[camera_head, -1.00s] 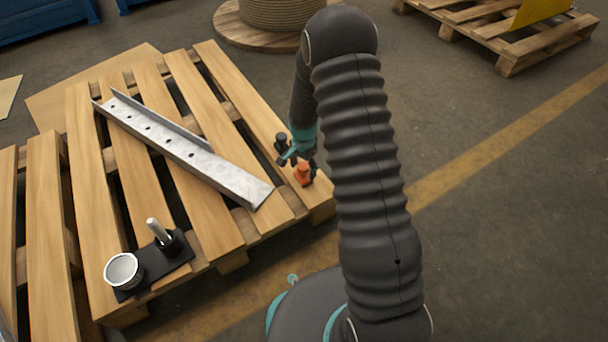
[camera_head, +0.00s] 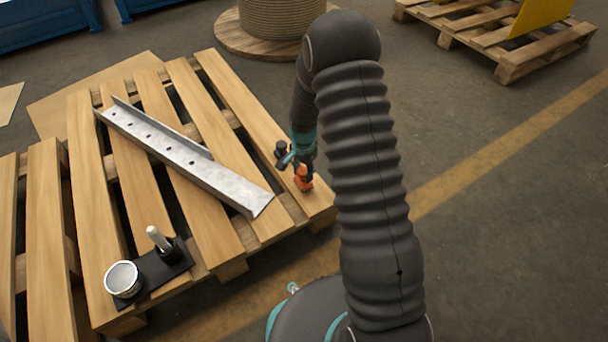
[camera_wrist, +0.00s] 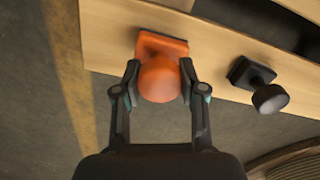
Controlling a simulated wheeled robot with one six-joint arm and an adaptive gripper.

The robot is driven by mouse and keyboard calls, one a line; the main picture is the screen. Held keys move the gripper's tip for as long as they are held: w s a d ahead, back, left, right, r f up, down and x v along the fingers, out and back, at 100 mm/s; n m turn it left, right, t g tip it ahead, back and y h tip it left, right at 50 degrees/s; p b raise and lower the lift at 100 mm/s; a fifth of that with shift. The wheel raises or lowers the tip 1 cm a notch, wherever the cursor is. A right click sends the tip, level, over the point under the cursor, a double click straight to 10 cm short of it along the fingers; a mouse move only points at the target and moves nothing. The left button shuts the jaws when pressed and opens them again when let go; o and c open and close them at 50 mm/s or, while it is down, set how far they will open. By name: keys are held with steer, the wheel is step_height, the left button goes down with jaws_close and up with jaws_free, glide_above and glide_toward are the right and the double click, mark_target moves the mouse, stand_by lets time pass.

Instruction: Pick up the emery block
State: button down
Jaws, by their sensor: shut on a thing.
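An orange block with a round knob (camera_wrist: 160,76) is at the pallet's edge in the wrist view; it also shows in the head view (camera_head: 303,178). My gripper (camera_wrist: 160,84) is shut on its knob, one finger on each side. The block's flat base shows beyond the knob, over the plank; I cannot tell whether it touches the wood. A black block with a similar knob (camera_wrist: 262,88) stands beside it, apart from my fingers, and shows in the head view (camera_head: 281,149). No label shows which one is the emery block.
The wooden pallet (camera_head: 216,211) carries a perforated metal angle (camera_head: 180,155) left of my gripper. A black plate with a peg and a white-rimmed cup (camera_head: 123,279) lies at its near corner. A cable spool (camera_head: 270,30) stands behind.

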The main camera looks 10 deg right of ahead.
steer(key=r, duration=0.2)
steer(key=d+r, duration=0.1)
steer(key=shift+s+r, duration=0.2)
steer(key=shift+s, duration=0.05)
steer(key=s+d+r+p, duration=0.1)
steer(key=s+d+r, duration=0.4)
steer(key=d, duration=0.4)
steer(key=shift+s+r, duration=0.25)
steer(key=shift+r, duration=0.2)
